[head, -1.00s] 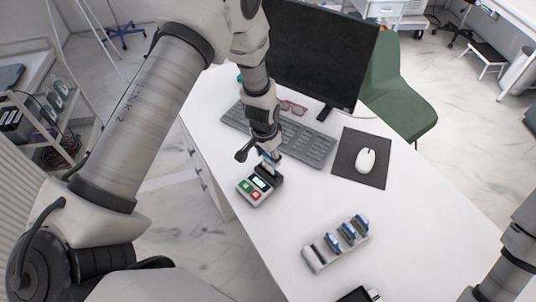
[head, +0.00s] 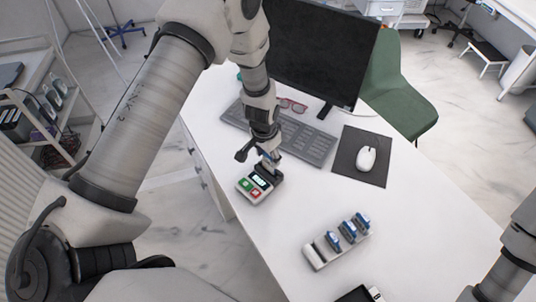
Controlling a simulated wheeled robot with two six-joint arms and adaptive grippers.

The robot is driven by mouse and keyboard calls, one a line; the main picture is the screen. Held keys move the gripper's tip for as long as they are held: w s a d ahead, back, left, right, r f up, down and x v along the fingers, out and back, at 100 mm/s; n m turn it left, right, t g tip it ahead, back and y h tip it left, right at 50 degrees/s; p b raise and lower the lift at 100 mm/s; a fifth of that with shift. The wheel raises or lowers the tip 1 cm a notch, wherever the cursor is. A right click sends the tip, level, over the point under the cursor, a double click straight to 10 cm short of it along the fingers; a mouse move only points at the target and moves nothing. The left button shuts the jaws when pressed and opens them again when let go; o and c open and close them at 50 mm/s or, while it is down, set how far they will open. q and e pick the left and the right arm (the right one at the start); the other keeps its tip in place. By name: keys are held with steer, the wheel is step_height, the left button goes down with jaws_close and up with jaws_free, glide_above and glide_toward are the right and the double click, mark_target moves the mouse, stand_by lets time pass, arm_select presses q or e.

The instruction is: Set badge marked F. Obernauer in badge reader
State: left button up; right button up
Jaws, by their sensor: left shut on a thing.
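The badge reader (head: 252,192), a small pale box with a green key, a red key and a lit display, sits on the white desk before the keyboard. My left gripper (head: 269,158) is shut on a small white and blue badge (head: 271,167), held upright at the reader's dark back part. The badge's lower edge seems to meet the reader; I cannot tell how deep it sits. Its lettering is too small to read. My right gripper is out of view; only part of that arm shows at the right edge.
A pale rack (head: 318,257) with several blue-topped badges stands on the desk (head: 405,220). A keyboard (head: 305,145), red glasses (head: 293,106), monitor (head: 318,55) and mouse (head: 366,159) on a dark mat (head: 347,171) lie behind. A black and white object (head: 362,294) is at the bottom edge.

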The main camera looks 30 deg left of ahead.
arm_select(q)
steer(key=shift+f, duration=0.15)
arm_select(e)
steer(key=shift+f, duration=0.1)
arm_select(q)
steer(key=shift+f+b, duration=0.5)
steer(key=shift+f, duration=0.05)
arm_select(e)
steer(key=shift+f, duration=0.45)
arm_select(q)
steer(key=shift+f, duration=0.15)
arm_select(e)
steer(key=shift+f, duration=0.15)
arm_select(q)
steer(key=shift+f+b, duration=0.75)
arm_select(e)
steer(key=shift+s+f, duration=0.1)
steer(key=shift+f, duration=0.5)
arm_select(q)
steer(key=o, duration=1.2)
steer(key=shift+r, duration=0.1)
steer(key=shift+o, duration=0.2)
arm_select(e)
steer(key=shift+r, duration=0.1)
